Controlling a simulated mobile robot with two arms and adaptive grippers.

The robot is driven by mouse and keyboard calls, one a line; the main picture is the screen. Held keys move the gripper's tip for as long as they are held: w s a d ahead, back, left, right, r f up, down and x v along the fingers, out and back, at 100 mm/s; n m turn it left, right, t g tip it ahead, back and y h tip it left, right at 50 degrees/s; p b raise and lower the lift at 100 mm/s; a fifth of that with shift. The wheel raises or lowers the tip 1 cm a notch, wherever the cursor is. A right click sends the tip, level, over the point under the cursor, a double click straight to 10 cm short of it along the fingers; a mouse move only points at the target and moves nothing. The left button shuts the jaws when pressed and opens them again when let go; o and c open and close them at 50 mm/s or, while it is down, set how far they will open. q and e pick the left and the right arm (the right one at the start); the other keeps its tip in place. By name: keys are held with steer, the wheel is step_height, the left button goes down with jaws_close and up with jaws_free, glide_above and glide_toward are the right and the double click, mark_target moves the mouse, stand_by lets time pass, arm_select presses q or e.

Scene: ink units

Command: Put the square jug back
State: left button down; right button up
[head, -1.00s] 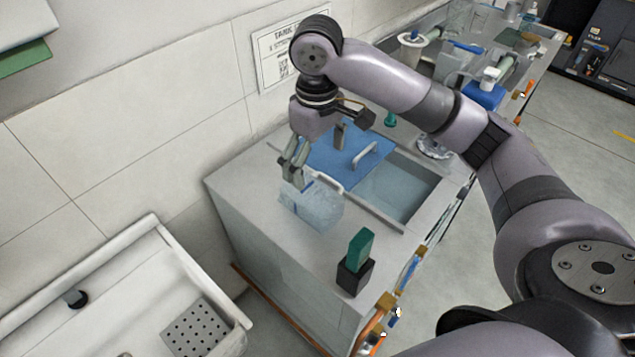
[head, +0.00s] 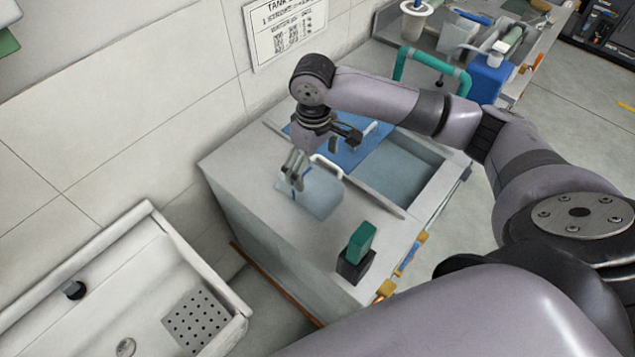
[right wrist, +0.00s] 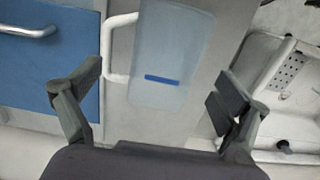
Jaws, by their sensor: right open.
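The square jug (head: 319,195) is translucent pale blue with a white handle. It stands on the grey top of the tank unit, in front of the blue lid. My right gripper (head: 295,181) is at the jug's left part in the head view, fingers pointing down. In the right wrist view, the jug (right wrist: 178,45) with a blue stripe lies between and beyond the open fingers of my right gripper (right wrist: 158,92). Its handle is on the left there. I cannot tell whether a finger touches the jug. My left gripper is not in view.
The blue lid (head: 340,150) with a metal handle covers part of the tank opening (head: 400,172). A green block in a black holder (head: 356,262) stands at the near corner. A white sink (head: 130,310) is at lower left; the wall is behind.

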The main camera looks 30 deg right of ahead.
mark_target(314, 179)
steer(key=shift+f, duration=0.2)
steer(key=shift+s+a+f, duration=0.1)
steer(key=shift+s+f, duration=0.1)
steer(key=shift+f, duration=0.05)
steer(key=f, duration=0.1)
steer(key=f+p, duration=0.1)
steer(key=f, duration=0.1)
steer(key=shift+s+a+f, duration=0.15)
steer(key=shift+s+f, duration=0.05)
steer(key=shift+f, duration=0.1)
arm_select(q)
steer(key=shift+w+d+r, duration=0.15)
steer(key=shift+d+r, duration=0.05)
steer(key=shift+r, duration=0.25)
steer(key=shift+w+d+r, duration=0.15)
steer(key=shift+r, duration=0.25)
arm_select(e)
steer(key=shift+f, duration=0.5)
arm_select(q)
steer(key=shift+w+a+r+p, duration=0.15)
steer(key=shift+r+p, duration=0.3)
steer(key=shift+p, duration=0.25)
arm_select(e)
steer(key=shift+f, duration=0.25)
steer(key=shift+c, duration=0.4)
steer(key=c, duration=1.6)
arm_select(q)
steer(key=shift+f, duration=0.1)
arm_select(e)
steer(key=shift+o, duration=0.2)
